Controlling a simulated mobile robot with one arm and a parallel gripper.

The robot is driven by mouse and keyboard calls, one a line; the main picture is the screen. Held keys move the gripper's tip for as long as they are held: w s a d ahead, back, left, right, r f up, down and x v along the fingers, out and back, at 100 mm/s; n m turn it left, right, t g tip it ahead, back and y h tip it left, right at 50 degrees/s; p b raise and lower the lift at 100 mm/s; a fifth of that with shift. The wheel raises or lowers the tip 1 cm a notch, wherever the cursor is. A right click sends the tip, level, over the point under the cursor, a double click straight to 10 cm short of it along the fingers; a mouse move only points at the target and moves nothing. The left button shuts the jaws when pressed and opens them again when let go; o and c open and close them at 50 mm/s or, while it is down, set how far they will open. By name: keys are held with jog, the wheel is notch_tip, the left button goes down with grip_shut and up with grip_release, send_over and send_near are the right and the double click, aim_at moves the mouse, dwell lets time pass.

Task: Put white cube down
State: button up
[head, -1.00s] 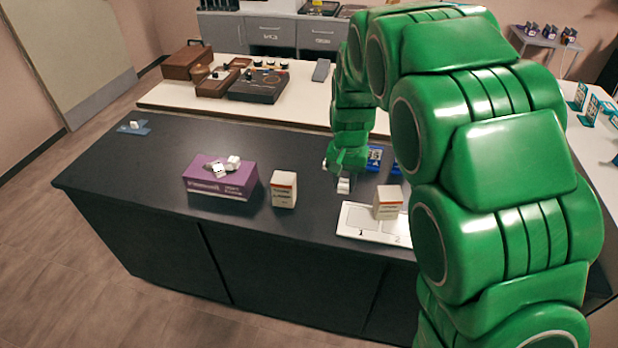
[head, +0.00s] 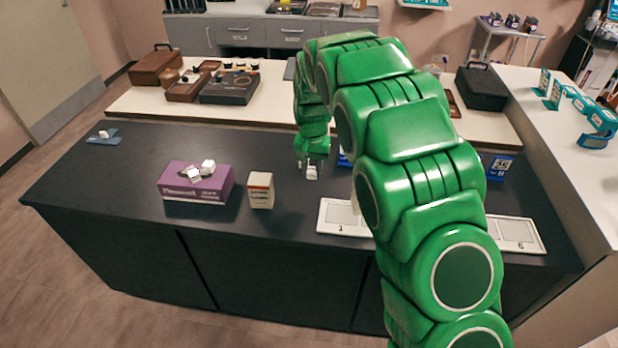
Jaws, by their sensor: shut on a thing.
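My gripper (head: 311,164) hangs over the dark counter (head: 275,212), behind and just left of the white numbered tray (head: 338,212). It is shut on a small white cube (head: 312,174), which shows below the fingers. The cube is small in view, and I cannot tell whether it touches the counter. Another small white cube (head: 103,134) sits on a blue pad (head: 92,139) at the counter's far left.
A white and orange carton (head: 260,192) stands right of the purple box. My arm covers the tray's middle. A second numbered tray section (head: 518,236) and a blue number card (head: 498,168) are at right. The counter's left part is mostly clear.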

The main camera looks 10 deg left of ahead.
send_over(309, 185)
jog(key=shift+s+f, duration=0.1)
jog(key=shift+f, duration=3.85)
jog(key=shift+f, duration=0.15)
jog(key=o, duration=1)
